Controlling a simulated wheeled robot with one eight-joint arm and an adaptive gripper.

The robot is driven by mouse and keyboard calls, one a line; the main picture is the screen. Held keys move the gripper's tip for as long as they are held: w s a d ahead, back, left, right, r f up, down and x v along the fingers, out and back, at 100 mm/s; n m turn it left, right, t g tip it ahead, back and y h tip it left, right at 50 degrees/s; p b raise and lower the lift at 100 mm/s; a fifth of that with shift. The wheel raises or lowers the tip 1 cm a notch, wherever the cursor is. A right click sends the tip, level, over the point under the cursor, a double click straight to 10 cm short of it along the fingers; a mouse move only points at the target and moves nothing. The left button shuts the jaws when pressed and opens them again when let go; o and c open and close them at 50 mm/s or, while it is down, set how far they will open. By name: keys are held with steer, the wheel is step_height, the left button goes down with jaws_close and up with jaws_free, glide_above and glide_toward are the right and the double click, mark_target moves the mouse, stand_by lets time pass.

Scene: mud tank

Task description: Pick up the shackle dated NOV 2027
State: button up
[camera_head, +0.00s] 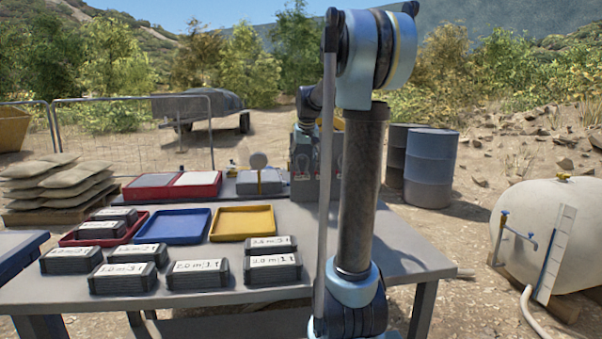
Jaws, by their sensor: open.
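A grey upright rack (312,190) stands at the back of the table, partly behind my arm. Small U-shaped fittings that look like shackles show on its front: one at the left (300,166) and one beside my arm's rod (336,168). Pale marks show near them, but no date can be read at this size. Which one is dated NOV 2027 cannot be told. My arm rises in the right-centre, bends at the top, and its far links come down in front of the rack. My gripper's fingers cannot be made out there.
The grey table (190,222) carries several dark labelled blocks (123,278), a blue tray (172,240), a yellow tray (242,235) and red trays. Drums (431,170) and a white tank (530,212) stand at right.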

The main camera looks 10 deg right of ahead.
mark_target(302, 173)
steer(key=shift+x, duration=2.65)
steer(key=shift+a, duration=0.15)
steer(key=c, duration=1)
